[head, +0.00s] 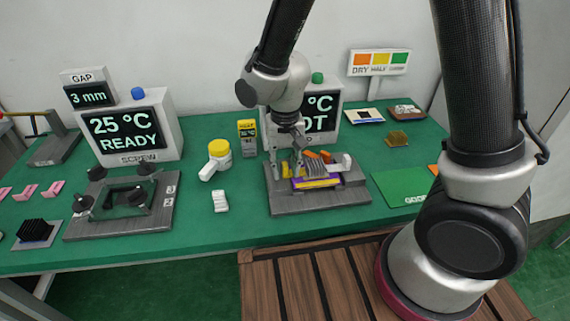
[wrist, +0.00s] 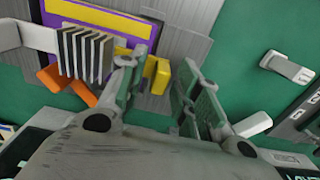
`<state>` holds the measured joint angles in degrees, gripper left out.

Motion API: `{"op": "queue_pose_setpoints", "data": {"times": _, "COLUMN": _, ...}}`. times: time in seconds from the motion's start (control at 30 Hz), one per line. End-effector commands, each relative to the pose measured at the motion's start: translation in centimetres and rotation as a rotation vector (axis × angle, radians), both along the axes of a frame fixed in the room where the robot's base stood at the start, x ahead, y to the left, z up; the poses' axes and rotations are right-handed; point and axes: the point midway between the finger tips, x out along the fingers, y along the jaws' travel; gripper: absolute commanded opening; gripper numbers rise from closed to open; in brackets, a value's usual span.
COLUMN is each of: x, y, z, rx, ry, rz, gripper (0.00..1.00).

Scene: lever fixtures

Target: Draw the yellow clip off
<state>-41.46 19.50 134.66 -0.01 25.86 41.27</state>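The yellow clip (wrist: 160,75) shows in the wrist view as a small block at the edge of a purple board (wrist: 135,47) that has a yellow stripe. My gripper (wrist: 164,62) is open, with one finger on each side of the clip. The left finger is close to it and hides part of it; I cannot tell whether they touch. A gap shows toward the right finger. In the head view my gripper (head: 287,167) is low over the left end of the grey fixture (head: 320,201) that carries the board (head: 318,183). The clip is hard to make out there.
A finned black block (wrist: 84,55), a white lever and orange handles (wrist: 70,85) crowd the board left of my fingers. A white block (head: 220,201) and a yellow-capped bottle (head: 218,157) stand left of the fixture. A green mat (head: 402,188) lies to the right.

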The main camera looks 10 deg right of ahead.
Motion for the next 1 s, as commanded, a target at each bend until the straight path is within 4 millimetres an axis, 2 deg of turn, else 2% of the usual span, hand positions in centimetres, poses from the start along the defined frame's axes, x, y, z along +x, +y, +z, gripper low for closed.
{"op": "queue_pose_setpoints", "data": {"times": 0.03, "x": 0.0, "y": 0.0, "z": 0.0, "rx": 0.000, "ry": 0.000, "rz": 0.000, "gripper": 0.19}}
{"op": "queue_pose_setpoints", "data": {"times": 0.13, "x": 0.0, "y": 0.0, "z": 0.0, "rx": 0.000, "ry": 0.000, "rz": 0.000, "gripper": 0.01}}
{"op": "queue_pose_setpoints", "data": {"times": 0.17, "x": 0.0, "y": 0.0, "z": 0.0, "rx": 0.000, "ry": 0.000, "rz": 0.000, "gripper": 0.00}}
{"op": "queue_pose_setpoints", "data": {"times": 0.43, "x": 0.0, "y": 0.4, "z": 0.0, "rx": 0.000, "ry": 0.000, "rz": 0.001, "gripper": 0.00}}
{"op": "queue_pose_setpoints", "data": {"times": 0.73, "x": 0.0, "y": 5.0, "z": 0.0, "rx": 0.001, "ry": -0.001, "rz": 0.003, "gripper": 0.00}}
{"op": "queue_pose_setpoints", "data": {"times": 1.0, "x": 0.1, "y": 5.3, "z": 0.1, "rx": 0.004, "ry": -0.003, "rz": 0.000, "gripper": 0.00}}
